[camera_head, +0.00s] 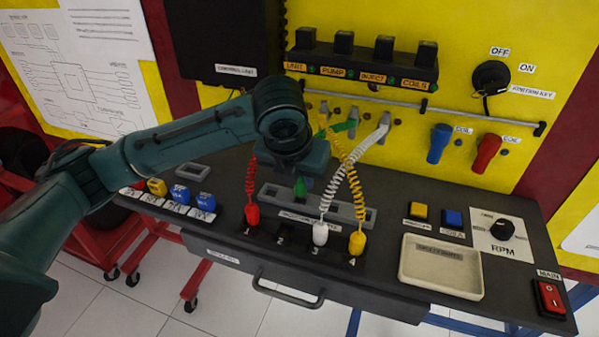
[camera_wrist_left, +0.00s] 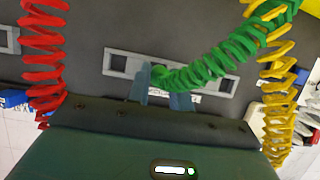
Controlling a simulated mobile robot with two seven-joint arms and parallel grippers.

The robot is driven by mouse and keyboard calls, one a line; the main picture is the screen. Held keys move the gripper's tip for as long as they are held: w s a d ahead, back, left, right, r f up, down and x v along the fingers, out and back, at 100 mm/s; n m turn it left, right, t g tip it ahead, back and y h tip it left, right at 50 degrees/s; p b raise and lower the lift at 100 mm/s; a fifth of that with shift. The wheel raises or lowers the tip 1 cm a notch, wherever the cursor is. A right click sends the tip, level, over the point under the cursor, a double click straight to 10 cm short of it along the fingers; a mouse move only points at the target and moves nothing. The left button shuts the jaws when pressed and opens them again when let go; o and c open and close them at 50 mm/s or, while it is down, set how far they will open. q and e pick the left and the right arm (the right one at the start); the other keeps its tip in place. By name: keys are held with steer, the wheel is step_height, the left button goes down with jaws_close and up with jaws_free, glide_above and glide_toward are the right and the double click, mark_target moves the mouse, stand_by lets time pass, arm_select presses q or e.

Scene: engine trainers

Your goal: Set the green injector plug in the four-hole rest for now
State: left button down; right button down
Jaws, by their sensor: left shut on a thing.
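My left gripper (camera_head: 300,178) points down over the grey four-hole rest (camera_head: 343,209), shut on the green injector plug (camera_head: 300,189). In the left wrist view, the fingers (camera_wrist_left: 162,97) flank the plug (camera_wrist_left: 158,74), whose coiled green cable runs up to the right. Behind them is the rest (camera_wrist_left: 118,62), with a dark opening at its left end. The plug overlaps the rest in both views; I cannot tell whether its tip is in a hole. My arm and gripper hide part of the rest. My right gripper is not in view.
Red (camera_head: 252,214), white (camera_head: 320,233) and yellow (camera_head: 357,242) plugs stand along the front strip, with a free-looking spot between red and white. Their coiled cables hang close around the gripper. A beige tray (camera_head: 470,290) lies to the right.

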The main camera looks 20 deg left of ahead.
arm_select(q)
steer(key=shift+f, duration=0.85)
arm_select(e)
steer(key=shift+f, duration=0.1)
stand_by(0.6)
arm_select(q)
steer(key=c, duration=1.5)
jaws_free()
